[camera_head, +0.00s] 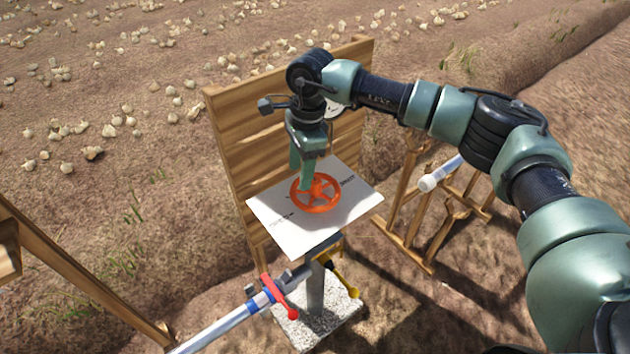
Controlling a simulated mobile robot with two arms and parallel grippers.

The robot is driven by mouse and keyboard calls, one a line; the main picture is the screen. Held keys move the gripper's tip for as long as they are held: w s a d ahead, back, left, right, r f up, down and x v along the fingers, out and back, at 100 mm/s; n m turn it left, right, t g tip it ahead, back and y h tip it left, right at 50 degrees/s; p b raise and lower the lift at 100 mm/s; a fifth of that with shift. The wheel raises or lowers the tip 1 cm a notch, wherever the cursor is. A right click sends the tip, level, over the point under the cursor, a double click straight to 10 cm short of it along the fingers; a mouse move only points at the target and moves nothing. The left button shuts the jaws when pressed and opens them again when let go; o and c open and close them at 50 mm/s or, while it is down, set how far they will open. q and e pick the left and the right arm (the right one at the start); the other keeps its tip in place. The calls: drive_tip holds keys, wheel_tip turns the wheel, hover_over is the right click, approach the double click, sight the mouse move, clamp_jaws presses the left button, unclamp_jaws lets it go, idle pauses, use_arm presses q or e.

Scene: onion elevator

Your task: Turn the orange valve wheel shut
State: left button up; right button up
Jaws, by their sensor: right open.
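The orange valve wheel (327,205) is a spoked ring lying over a white printed plate (285,231), which rests on a grey post. My right gripper (306,178) points down over the wheel, with its green fingers at the wheel's back left part. The jaws are open. One fingertip reaches down to the spokes near the rim; whether it touches them I cannot tell. The fingers hide part of the rim. My left gripper is not in view.
A wooden board (238,128) stands upright right behind the plate. Below the plate are a pipe (222,326) with a red lever (279,298), a yellow lever (343,279) and a stone base (327,326). Wooden racks (412,240) stand to the right. Onions lie scattered on the soil behind.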

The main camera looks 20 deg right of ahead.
sight(315, 180)
drive_tip(key=shift+h, duration=0.7)
drive_tip(key=d, duration=0.2)
drive_tip(key=d+r, duration=0.1)
drive_tip(key=shift+w+d, duration=0.4)
wheel_tip(315, 180, down, 8)
drive_tip(key=shift+a+r+p, duration=0.1)
drive_tip(key=shift+r+p, duration=0.15)
drive_tip(key=shift+p, duration=0.9)
clamp_jaws()
